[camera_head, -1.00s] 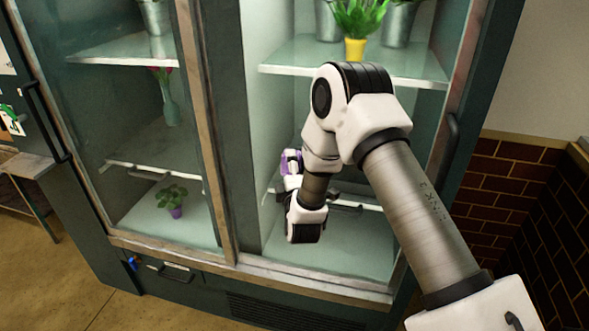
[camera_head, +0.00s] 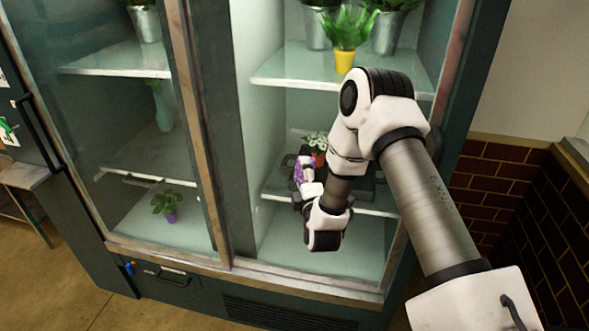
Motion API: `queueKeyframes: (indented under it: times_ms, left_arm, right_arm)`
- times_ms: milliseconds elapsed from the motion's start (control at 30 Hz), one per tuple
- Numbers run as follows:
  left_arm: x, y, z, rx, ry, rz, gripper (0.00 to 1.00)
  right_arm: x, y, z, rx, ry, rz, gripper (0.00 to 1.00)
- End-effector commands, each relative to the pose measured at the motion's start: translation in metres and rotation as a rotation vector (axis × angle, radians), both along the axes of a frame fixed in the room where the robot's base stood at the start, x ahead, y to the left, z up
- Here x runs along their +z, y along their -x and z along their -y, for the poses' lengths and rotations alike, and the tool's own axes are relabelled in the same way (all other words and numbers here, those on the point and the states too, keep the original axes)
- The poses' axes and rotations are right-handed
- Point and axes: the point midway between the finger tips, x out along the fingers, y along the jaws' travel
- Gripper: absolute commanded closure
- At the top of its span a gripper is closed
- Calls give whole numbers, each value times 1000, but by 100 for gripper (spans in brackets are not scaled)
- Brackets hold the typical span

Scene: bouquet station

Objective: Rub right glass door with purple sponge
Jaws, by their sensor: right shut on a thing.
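The right glass door (camera_head: 268,165) is the right half of the dark green display cabinet, with shelves showing through it. My right arm reaches in from the lower right across this door. The purple sponge (camera_head: 299,172) shows at the left side of my right gripper (camera_head: 305,180), which is shut on it. The wrist partly hides the gripper. The sponge is in front of the door glass; I cannot tell whether it touches it. My left gripper is not in view.
The left glass door (camera_head: 125,130) stands beside it, with a small potted plant (camera_head: 166,203) behind it. A yellow pot with green leaves (camera_head: 344,60) and metal buckets (camera_head: 388,32) stand on the upper right shelf. A brick wall (camera_head: 488,190) is at the right.

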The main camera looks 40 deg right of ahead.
Motion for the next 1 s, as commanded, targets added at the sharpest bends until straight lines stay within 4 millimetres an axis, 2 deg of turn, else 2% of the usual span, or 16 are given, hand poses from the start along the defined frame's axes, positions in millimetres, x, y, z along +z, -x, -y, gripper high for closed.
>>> queueKeyframes:
  times_ms: [33, 267, 533, 867, 1000]
  left_arm:
    - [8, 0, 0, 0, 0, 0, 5]
    - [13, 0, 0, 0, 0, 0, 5]
    - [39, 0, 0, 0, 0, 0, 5]
    - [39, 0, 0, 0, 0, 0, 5]
    - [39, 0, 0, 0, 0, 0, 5]
  right_arm:
    - [4, 4, 4, -4, -2, -2, 59]
    - [2, 12, 10, -2, -1, -1, 59]
    - [5, 33, 27, -3, -1, -1, 59]
    - [0, 36, 30, 0, 0, 0, 59]
    - [0, 41, 23, 2, 0, -1, 59]
